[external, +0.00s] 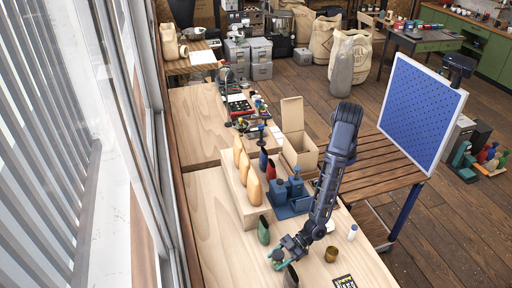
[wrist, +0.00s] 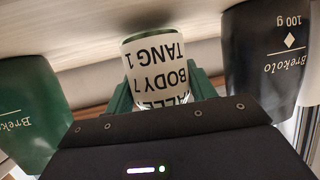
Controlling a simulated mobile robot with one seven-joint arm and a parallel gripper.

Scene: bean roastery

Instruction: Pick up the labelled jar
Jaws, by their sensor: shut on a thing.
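The labelled jar (wrist: 158,50) shows in the wrist view, with a white label and black lettering that appears upside down. My gripper (wrist: 160,88) is shut on it, a green finger on each side. In the external view my gripper (external: 278,257) is low over the front of the wooden table, between a green pouch and a black pouch. The jar is too small and covered there to make out. I cannot tell whether it touches the table.
The green pouch (wrist: 30,110) and the black pouch (wrist: 268,55) stand close on either side. A brass-coloured cylinder (external: 331,254), a white bottle (external: 352,233) and a dark card (external: 344,282) are to the right. A wooden riser (external: 236,196) with orange-tan objects stands behind.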

